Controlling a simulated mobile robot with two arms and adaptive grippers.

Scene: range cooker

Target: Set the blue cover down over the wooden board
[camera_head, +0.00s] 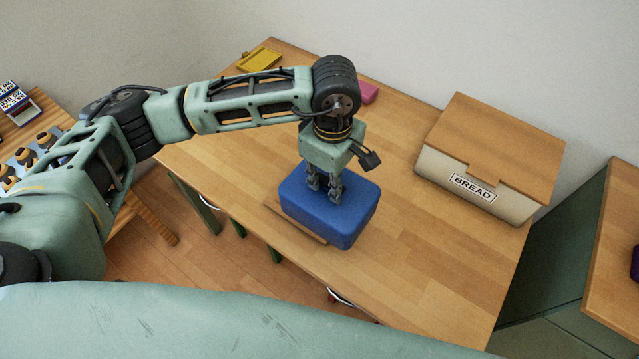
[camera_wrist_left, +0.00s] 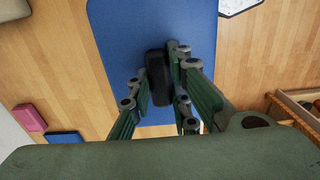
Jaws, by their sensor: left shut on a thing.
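The blue cover (camera_head: 352,213) is a rounded box shape near the front edge of the wooden counter. It also shows in the left wrist view (camera_wrist_left: 125,42), with a black handle (camera_wrist_left: 157,70) on top. My left gripper (camera_head: 323,192) points down at the cover and is shut on that handle. The wooden board (camera_head: 291,222) lies beneath the cover; only a strip sticks out along its left front side. The rest is hidden, and I cannot tell whether the cover touches the board. My right gripper is not in view.
A bread box (camera_head: 475,165) stands at the right back of the counter. A yellow tray (camera_head: 259,60) and a pink block (camera_head: 368,92) lie towards the back, partly behind my arm. The counter between cover and bread box is clear.

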